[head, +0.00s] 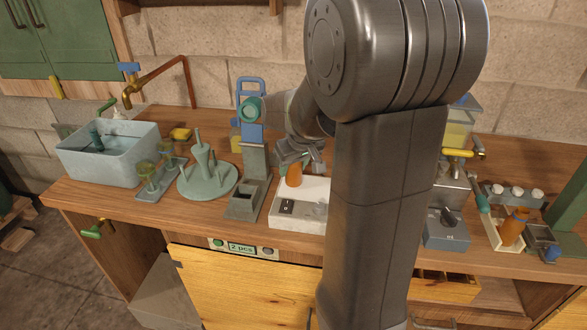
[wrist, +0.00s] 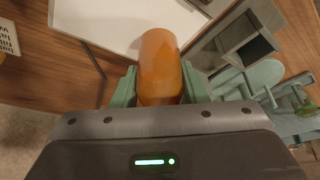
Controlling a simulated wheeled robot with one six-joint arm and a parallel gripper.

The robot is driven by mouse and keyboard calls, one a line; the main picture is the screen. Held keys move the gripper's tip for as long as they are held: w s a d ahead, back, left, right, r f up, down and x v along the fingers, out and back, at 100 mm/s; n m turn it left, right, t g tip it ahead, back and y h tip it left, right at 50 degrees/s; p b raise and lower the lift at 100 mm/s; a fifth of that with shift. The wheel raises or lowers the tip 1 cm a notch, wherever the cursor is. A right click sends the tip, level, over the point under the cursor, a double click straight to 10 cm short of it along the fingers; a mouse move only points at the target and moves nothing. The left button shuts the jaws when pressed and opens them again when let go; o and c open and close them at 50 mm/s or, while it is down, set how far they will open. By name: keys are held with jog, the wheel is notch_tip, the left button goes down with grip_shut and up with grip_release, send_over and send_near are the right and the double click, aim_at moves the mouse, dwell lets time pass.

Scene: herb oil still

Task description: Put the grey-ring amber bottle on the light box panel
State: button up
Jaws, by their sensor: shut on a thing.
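An orange-amber bottle (head: 294,174) is between the fingers of my gripper (head: 296,162), which is shut on it. In the wrist view the bottle (wrist: 158,62) sits between the two green fingers of my gripper (wrist: 158,86), its end pointing away from the wrist. No grey ring can be made out on it. The white light box panel (head: 314,188) is under or just behind the bottle in the head view, and the pale panel (wrist: 100,20) lies beyond it in the wrist view. I cannot tell whether bottle and panel touch.
A grey stand with a square well (head: 243,203) is left of the light box, then a green round rack with pegs (head: 207,180) and a basin (head: 108,152). Another amber bottle (head: 514,226) leans in a tray at right. My arm hides the middle right of the bench.

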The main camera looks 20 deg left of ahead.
jog(key=shift+f, duration=0.4)
jog(key=shift+f, duration=0.15)
jog(key=o, duration=1)
jog(key=shift+o, duration=0.2)
jog(key=shift+r, duration=0.35)
jog(key=v, duration=1.1)
jog(key=shift+d+r, duration=0.25)
jog(key=shift+s, duration=0.15)
